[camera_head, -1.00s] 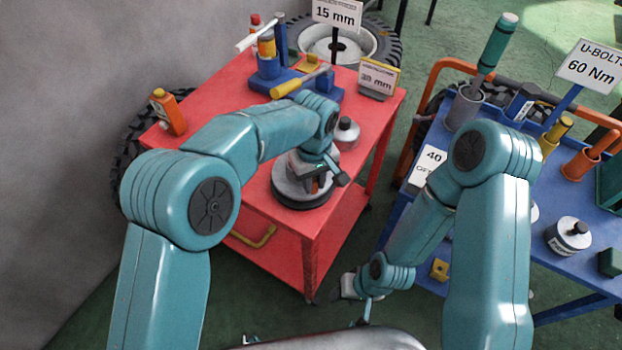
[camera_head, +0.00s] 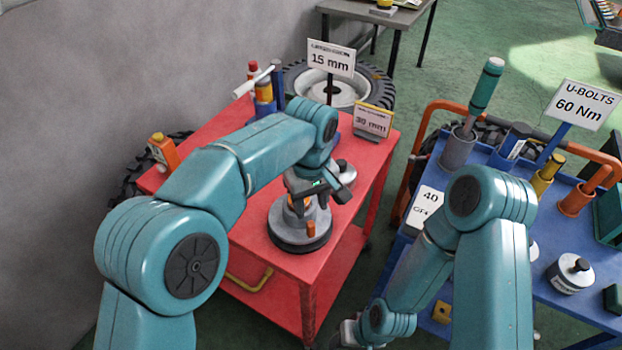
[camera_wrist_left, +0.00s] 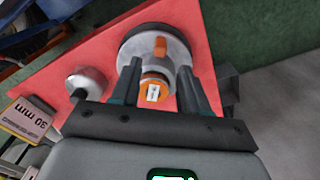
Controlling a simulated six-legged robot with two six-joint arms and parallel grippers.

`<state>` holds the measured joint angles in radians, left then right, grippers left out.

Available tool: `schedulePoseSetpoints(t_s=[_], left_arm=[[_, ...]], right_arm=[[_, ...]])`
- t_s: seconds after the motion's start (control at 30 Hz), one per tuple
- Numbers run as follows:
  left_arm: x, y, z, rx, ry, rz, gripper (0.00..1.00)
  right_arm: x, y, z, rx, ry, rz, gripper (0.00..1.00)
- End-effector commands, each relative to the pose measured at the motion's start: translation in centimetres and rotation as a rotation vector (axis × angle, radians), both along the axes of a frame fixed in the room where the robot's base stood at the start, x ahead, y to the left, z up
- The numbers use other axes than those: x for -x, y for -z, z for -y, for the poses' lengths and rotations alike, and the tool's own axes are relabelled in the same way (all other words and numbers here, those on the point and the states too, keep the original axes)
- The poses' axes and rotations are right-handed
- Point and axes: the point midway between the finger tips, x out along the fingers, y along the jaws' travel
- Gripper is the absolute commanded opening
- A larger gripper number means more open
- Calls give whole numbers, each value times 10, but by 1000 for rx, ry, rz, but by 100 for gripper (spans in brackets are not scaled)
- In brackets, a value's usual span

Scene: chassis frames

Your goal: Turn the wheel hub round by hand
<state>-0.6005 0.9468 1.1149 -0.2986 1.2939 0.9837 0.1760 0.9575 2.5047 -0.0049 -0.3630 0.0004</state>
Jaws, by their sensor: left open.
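The wheel hub (camera_head: 297,238) is a grey round body on a dark disc base, standing on the red cart top near its front corner. It has orange parts on it, and it also shows in the left wrist view (camera_wrist_left: 172,50). My left gripper (camera_head: 318,205) is above the hub, at its upper part in the head view. In the left wrist view its two dark fingers (camera_wrist_left: 158,85) are apart, with an orange part bearing a white label between them. I cannot tell if they touch the hub. My right gripper (camera_head: 345,335) is low beside the blue cart, mostly hidden by my arm.
A grey canister (camera_head: 345,172) stands close behind the hub. A 30 mm sign (camera_head: 373,121) and a 15 mm sign (camera_head: 331,58) stand further back. An orange bottle (camera_head: 163,152) is at the left edge. The blue cart (camera_head: 520,210) is at right.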

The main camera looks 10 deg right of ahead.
Motion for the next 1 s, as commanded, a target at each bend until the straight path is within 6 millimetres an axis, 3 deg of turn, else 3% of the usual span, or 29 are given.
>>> schedulePoseSetpoints(t_s=[0.03,0.2,0.37,1.0], left_arm=[[0,-16,1,3,0,4,45],[0,-55,1,1,1,2,45],[0,-77,1,0,1,2,45],[0,-83,0,-1,1,0,45]], right_arm=[[0,-1,0,0,0,0,43],[0,-6,0,0,0,0,43],[0,-10,0,0,0,0,43],[0,-10,0,0,0,0,43]])
